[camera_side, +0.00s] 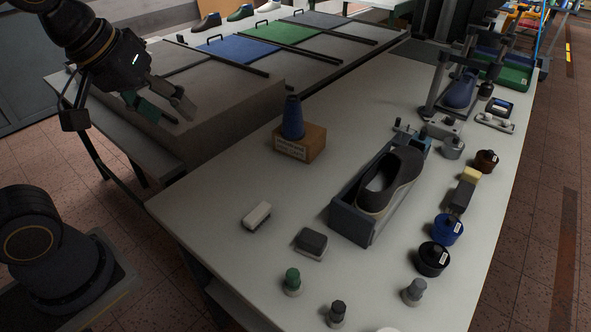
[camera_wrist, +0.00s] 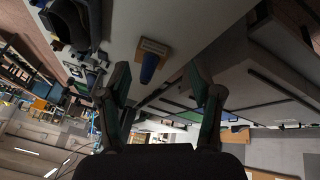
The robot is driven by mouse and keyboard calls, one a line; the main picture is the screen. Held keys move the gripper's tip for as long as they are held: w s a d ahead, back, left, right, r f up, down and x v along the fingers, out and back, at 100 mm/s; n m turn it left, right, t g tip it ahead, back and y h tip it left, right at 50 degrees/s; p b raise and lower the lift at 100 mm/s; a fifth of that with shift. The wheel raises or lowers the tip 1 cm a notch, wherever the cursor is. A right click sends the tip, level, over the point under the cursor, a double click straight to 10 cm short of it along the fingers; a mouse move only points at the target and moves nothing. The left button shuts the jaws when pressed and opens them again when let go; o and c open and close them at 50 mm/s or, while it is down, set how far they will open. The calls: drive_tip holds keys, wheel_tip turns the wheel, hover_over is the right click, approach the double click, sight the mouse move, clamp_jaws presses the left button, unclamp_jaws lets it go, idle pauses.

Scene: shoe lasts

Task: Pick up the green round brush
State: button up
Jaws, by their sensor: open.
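The green round brush (camera_side: 292,281) stands upright on the white table near its front edge, with a green knob on a pale round base. I cannot make it out in the wrist view. My gripper (camera_side: 165,107) is at the upper left of the side view, raised and well away from the brush. In the wrist view my gripper (camera_wrist: 157,78) shows two spread fingers with nothing held between them.
Dark-topped (camera_side: 338,313) and grey (camera_side: 414,291) round brushes stand right of the green one. A dark block brush (camera_side: 311,242) and a pale-topped brush (camera_side: 256,215) lie behind. A blue cone (camera_side: 292,118) stands on a wooden block (camera_side: 313,146); a shoe (camera_side: 393,180) sits in a grey holder.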

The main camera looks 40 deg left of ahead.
drive_tip(key=w+d+f+n+g, duration=0.25)
drive_tip(key=w+d, duration=0.35)
drive_tip(key=d, duration=0.3)
drive_tip(key=m+g, duration=0.3)
drive_tip(key=m, duration=0.1)
hover_over(292, 270)
wheel_tip(292, 270, down, 12)
drive_tip(key=shift+n, duration=0.25)
wheel_tip(292, 270, down, 10)
drive_tip(key=shift+r, duration=0.1)
drive_tip(key=f, duration=0.6)
drive_tip(key=shift+d, duration=0.2)
drive_tip(key=c, duration=1.2)
